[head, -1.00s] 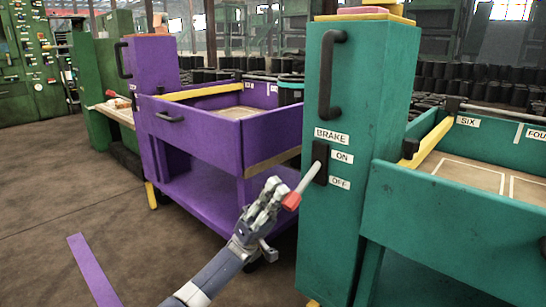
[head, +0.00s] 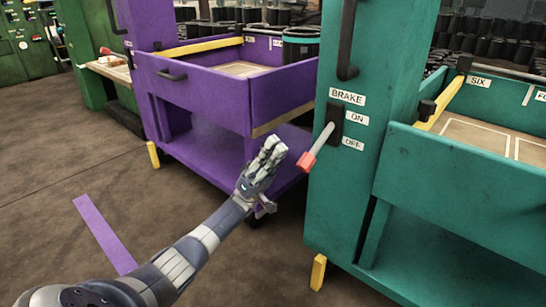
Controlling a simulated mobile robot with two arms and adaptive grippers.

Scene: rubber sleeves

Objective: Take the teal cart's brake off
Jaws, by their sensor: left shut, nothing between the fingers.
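The teal cart (head: 384,80) stands at the right, with BRAKE, ON and OFF labels on its front post. The brake lever (head: 318,141) sticks out from a black plate (head: 336,120) beside ON and OFF and slants down to the left in the picture. It ends in a red knob (head: 306,162). My left gripper (head: 272,150) is shut and empty, just left of the knob, with a small visible gap in the picture. How far apart they are in depth I cannot tell. My right gripper is not in view.
A purple cart (head: 205,88) stands behind and left of my left gripper. The teal cart's black handle (head: 347,40) is above the lever. A purple strip (head: 104,233) lies on the open brown floor at the left. A yellow foot (head: 318,272) is under the teal cart.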

